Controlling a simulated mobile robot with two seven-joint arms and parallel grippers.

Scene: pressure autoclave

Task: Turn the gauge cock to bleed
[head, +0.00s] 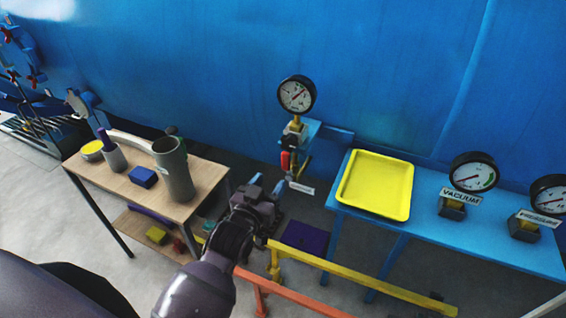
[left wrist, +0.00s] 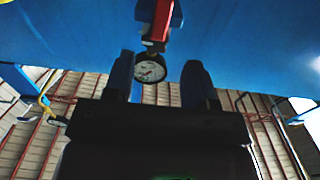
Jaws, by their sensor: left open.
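The pressure gauge (head: 297,95) with a white dial stands on a brass fitting against the blue wall. Below it is the gauge cock with a red handle (head: 286,162), which hangs down beside the fitting. My left gripper (head: 271,192) is below the cock, open and empty, and apart from it. In the left wrist view, its two dark blue fingers (left wrist: 159,80) stand apart, with the gauge (left wrist: 150,68) showing between them and the red handle (left wrist: 161,20) above. A small white label (head: 301,188) hangs under the cock; its text is too small to read. My right gripper is not in view.
A blue table (head: 424,222) at right holds a yellow tray (head: 376,184), a vacuum gauge (head: 473,172) and another gauge (head: 549,194). A wooden table (head: 120,186) at left holds a grey cylinder (head: 174,170) and a blue block (head: 142,177). Yellow rails (head: 360,283) run low in front.

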